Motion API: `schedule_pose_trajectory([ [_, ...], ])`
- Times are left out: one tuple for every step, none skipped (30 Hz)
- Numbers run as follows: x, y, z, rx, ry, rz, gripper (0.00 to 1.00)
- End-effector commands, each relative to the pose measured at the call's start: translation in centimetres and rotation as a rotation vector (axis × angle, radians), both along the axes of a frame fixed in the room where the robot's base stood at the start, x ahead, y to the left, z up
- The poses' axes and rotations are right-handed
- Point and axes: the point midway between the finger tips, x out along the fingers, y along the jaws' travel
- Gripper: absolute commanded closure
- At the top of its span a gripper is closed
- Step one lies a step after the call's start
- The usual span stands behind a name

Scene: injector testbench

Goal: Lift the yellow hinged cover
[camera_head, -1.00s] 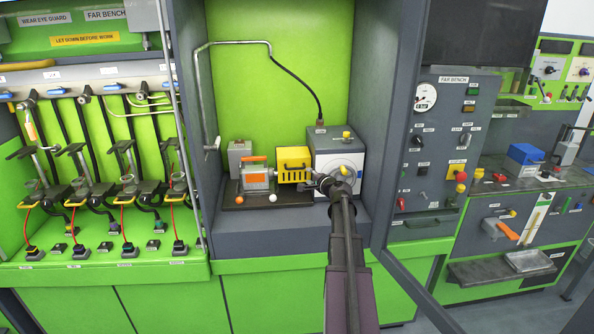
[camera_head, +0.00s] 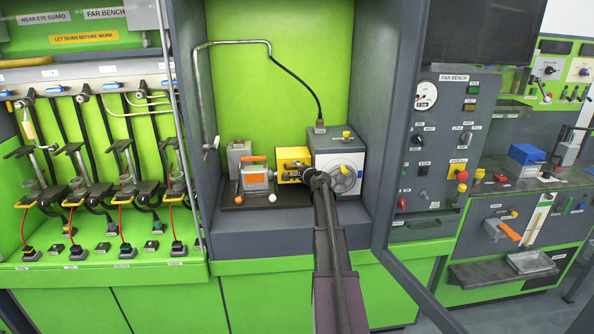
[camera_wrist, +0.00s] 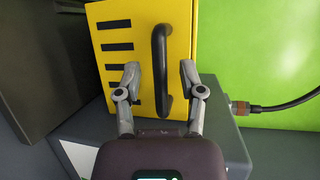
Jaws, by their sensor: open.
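The yellow hinged cover (camera_head: 293,156) sits down between the grey pump unit (camera_head: 257,178) and the white-fronted grey box (camera_head: 344,152). In the wrist view the yellow cover (camera_wrist: 128,60) has dark slots on its left side and a black bar handle (camera_wrist: 160,62). My gripper (camera_wrist: 159,75) is open, with one finger on each side of the handle's lower part.
A handwheel (camera_head: 346,178) stands close to the right of my gripper. An orange ball (camera_head: 238,199) and a white ball (camera_head: 271,197) are near the pump unit. A black hose (camera_head: 300,92) drops to the grey box. The bay's side walls enclose the space.

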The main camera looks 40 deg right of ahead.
Motion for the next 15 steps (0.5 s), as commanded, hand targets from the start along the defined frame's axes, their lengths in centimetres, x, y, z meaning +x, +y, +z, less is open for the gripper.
schedule_pose_trajectory([
  [0.05, 0.0, -0.01, 0.0, 0.0, 0.0, 0.49],
  [0.05, 0.01, -0.01, 0.0, 0.0, 0.0, 0.49],
  [0.04, 0.01, 0.0, 0.0, 0.0, 0.0, 0.49],
  [0.05, 0.02, 0.0, 0.0, 0.0, 0.0, 0.49],
  [0.05, 0.02, 0.0, 0.0, 0.0, 0.0, 0.49],
  [0.04, 0.02, 0.01, 0.0, 0.0, 0.0, 0.49],
  [0.04, 0.03, 0.01, 0.0, 0.0, 0.0, 0.49],
  [0.04, 0.03, 0.0, 0.0, 0.0, 0.0, 0.52],
  [0.04, 0.03, 0.0, 0.0, 0.0, 0.0, 0.64],
  [0.04, 0.04, 0.0, 0.0, 0.0, 0.0, 0.73],
  [0.04, 0.04, 0.0, 0.0, 0.0, 0.0, 0.82],
  [0.04, 0.04, 0.0, 0.0, 0.0, 0.0, 0.93],
  [0.04, 0.04, 0.0, 0.0, 0.0, 0.0, 1.0],
  [0.04, 0.04, 0.0, -0.001, 0.0, 0.0, 1.0],
  [0.04, 0.04, 0.0, -0.001, 0.0, 0.0, 1.0],
])
